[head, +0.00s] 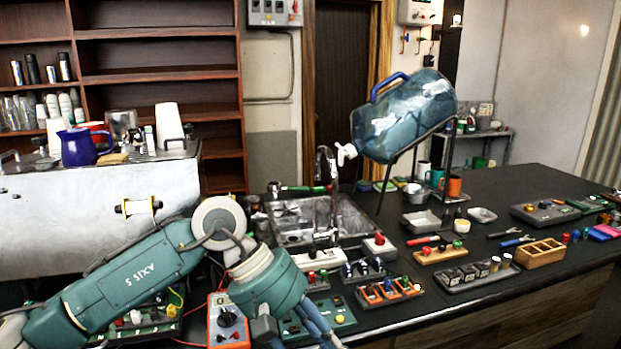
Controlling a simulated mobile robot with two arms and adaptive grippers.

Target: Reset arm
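My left arm (150,268), teal with a pale grey joint, reaches in from the lower left and bends down at the front of the dark counter. My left gripper (316,322) points down at the bottom edge, over the area beside an orange meter (228,322). Its fingertips are cut off by the frame, so I cannot tell whether it is open or holds anything. My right arm and gripper are not in view.
The counter (500,222) carries a sink (290,222), a tilted blue water jug (405,115) on a stand, several switch boards, a wooden box (540,253) and tools. A metal brewer housing (95,215) stands behind my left arm. Bare counter lies toward the back right.

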